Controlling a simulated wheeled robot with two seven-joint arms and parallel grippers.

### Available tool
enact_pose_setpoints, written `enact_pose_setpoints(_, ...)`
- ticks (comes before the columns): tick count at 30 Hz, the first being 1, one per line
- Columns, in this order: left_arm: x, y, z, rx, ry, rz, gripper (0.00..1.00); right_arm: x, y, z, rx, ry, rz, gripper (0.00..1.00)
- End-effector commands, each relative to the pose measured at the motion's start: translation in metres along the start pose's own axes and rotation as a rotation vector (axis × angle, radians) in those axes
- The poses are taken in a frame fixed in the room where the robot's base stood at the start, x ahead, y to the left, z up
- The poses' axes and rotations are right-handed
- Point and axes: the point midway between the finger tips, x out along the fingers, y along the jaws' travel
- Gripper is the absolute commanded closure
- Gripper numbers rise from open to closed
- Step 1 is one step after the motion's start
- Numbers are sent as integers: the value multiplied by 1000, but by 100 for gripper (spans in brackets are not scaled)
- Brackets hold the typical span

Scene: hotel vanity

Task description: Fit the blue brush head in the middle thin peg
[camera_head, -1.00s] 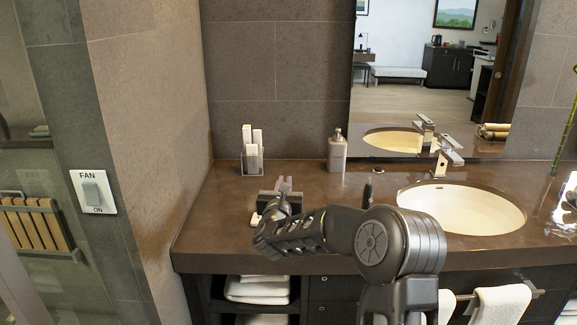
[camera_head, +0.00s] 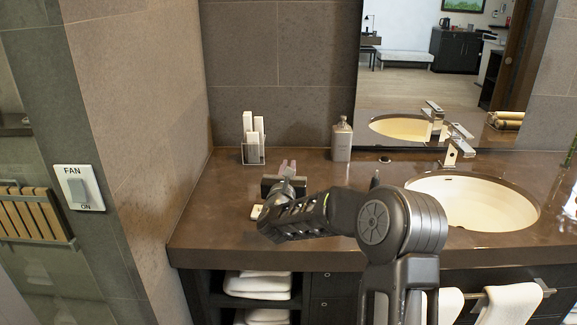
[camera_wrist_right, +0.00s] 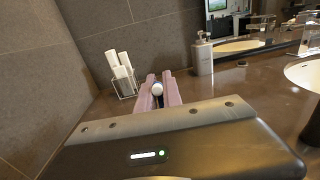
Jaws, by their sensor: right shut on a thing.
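My right gripper (camera_head: 287,168) reaches over the counter from the front. Its pink fingers (camera_wrist_right: 158,90) are shut on a small brush head (camera_wrist_right: 157,89), which shows a white round end and a dark blue part between them. In the head view the brush head is too small to make out. A small white object (camera_head: 257,211) lies on the counter just left of my right arm, partly hidden by it; I cannot tell whether it bears pegs. No thin peg can be made out in either view. My left gripper is out of view.
A clear holder with white sticks (camera_head: 253,140) stands at the back left near the wall. A grey soap bottle (camera_head: 342,139) stands right of it. The sink (camera_head: 478,203) and tap (camera_head: 458,147) are at the right. The counter's left front (camera_head: 205,225) is bare.

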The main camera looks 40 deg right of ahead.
Motion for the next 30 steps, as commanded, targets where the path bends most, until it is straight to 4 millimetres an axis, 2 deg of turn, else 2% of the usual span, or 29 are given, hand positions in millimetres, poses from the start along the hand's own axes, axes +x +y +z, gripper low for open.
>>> enact_pose_setpoints(13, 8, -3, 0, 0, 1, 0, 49, 0, 0, -47, -1, 2, 0, 100)
enact_pose_setpoints(15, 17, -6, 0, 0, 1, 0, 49, 0, 0, -53, 1, -1, 0, 100)
enact_pose_setpoints(21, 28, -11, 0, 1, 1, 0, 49, 0, 0, -57, 2, 0, 0, 100)
enact_pose_setpoints(30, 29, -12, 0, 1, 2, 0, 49, 0, 0, -56, 1, 0, 0, 100)
